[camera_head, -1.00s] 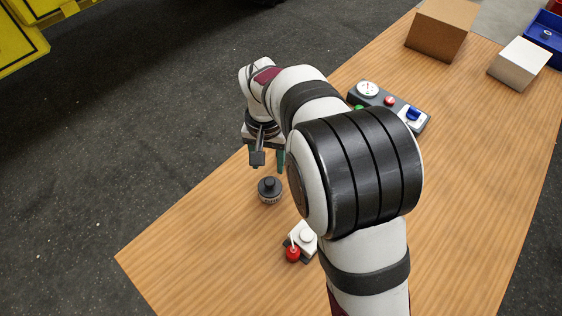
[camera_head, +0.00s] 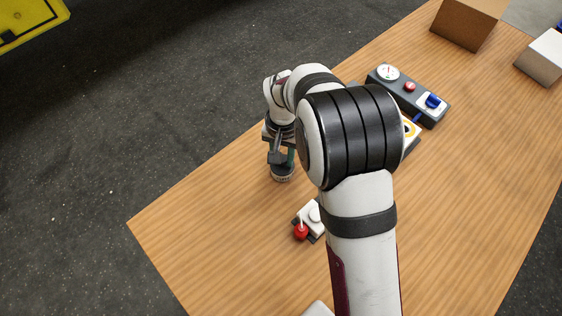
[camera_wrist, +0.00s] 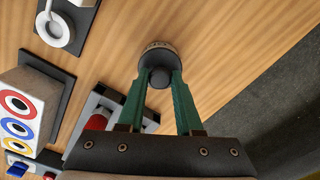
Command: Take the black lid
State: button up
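The black lid (camera_wrist: 152,60) is round with a raised knob and sits on a small round jar-like base with a metallic ribbed side. In the head view the lid (camera_head: 282,170) is partly covered by my gripper (camera_head: 283,160), which points down onto it. In the wrist view my gripper's two green fingers (camera_wrist: 161,76) stand on either side of the knob, very close to it. I cannot tell whether they press on it. The lid stands on the table, upright.
A small block with a red ball-topped lever (camera_head: 301,231) stands in front of the lid. A panel with a gauge and blue switch (camera_head: 408,95), a box with coloured rings (camera_wrist: 24,108) and a cardboard box (camera_head: 468,22) lie further back. Bare table lies front left.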

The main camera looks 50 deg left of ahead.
aim_at(283, 159)
grip_shut()
jog(key=shift+r, duration=2.5)
jog(key=shift+d, duration=0.1)
